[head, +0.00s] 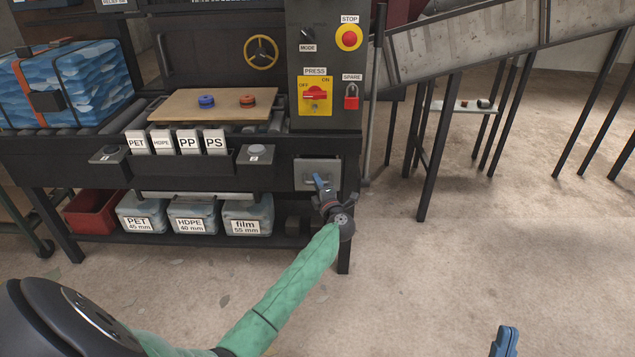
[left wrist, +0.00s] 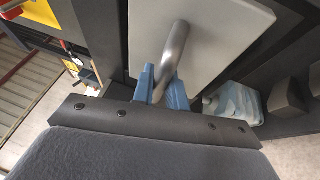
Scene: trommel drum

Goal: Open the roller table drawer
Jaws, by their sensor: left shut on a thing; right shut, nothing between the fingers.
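The drawer (head: 310,172) is a small grey front panel at the right end of the roller table (head: 80,157). Its grey panel (left wrist: 225,40) and curved metal handle (left wrist: 174,55) fill the middle of the left wrist view. My left gripper (head: 322,182) is at the drawer front, its blue fingers (left wrist: 163,85) on both sides of the handle and shut on it. The handle is largely hidden by the gripper in the head view. The panel looks about level with the table front. My right gripper (head: 505,341) shows only its blue fingertips at the bottom edge, shut and empty, away from the table.
Labelled bins (head: 195,213) and a red bin (head: 91,210) sit on the lower shelf. A control panel (head: 328,70) with a stop button stands above the drawer. A table leg (head: 345,250) is beside my left gripper. The floor (head: 430,270) in front is clear.

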